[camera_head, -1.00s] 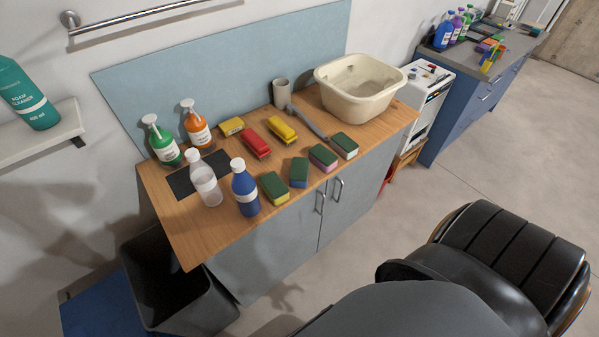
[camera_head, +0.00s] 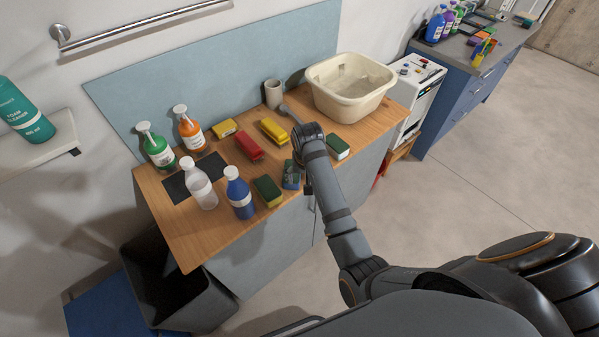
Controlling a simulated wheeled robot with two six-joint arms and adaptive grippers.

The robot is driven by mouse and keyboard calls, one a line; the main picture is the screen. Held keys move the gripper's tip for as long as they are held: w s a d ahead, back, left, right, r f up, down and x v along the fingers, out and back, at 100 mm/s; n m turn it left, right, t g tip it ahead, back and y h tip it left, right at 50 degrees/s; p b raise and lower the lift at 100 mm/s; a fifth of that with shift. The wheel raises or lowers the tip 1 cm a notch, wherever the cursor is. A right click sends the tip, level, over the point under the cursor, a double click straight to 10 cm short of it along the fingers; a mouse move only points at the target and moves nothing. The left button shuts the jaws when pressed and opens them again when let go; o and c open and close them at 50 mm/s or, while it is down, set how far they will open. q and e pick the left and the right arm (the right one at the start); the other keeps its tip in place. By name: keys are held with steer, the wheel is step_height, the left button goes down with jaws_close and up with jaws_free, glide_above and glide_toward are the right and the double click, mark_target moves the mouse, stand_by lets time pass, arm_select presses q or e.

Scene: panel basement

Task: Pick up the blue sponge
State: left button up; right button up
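The blue sponge (camera_head: 290,183) with a dark green top lies near the front edge of the wooden counter, between a yellow-and-green sponge and my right arm. My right gripper (camera_head: 296,177) reaches in from the lower right and is at the blue sponge, covering part of it. Its fingers are small and dark here, so I cannot tell whether they are apart or closed on the sponge. My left gripper is not in view.
A yellow-green sponge (camera_head: 267,191) and a blue bottle (camera_head: 239,194) stand left of it. A white-green sponge (camera_head: 338,147) lies right of my arm, which hides the pink one. Behind are a red (camera_head: 248,146) and a yellow block (camera_head: 274,131), and a cream basin (camera_head: 350,88).

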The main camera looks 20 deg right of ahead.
steer(key=m, duration=0.1)
glide_toward(290, 165)
steer(key=shift+s+a+f+g, duration=0.15)
steer(key=shift+s+a, duration=0.05)
steer(key=shift+s, duration=0.2)
steer(key=shift+s+a+f+g, duration=0.1)
steer(key=shift+s+a+g, duration=0.05)
steer(key=shift+s, duration=0.3)
steer(key=f, duration=0.1)
steer(key=f+p, duration=0.1)
steer(key=f, duration=0.2)
steer(key=shift+w+d+f, duration=0.25)
steer(key=shift+w+f, duration=0.1)
steer(key=shift+f, duration=0.35)
steer(key=shift+d+f+p, duration=0.1)
steer(key=shift+f+p, duration=0.05)
steer(key=shift+p, duration=0.2)
steer(key=f, duration=0.1)
steer(key=f+p, duration=0.1)
steer(key=f, duration=0.2)
steer(key=shift+w+d, duration=0.15)
steer(key=shift+d, duration=0.15)
steer(key=shift+w+f, duration=0.1)
steer(key=shift+f, duration=0.35)
steer(key=shift+c, duration=0.4)
steer(key=c, duration=0.8)
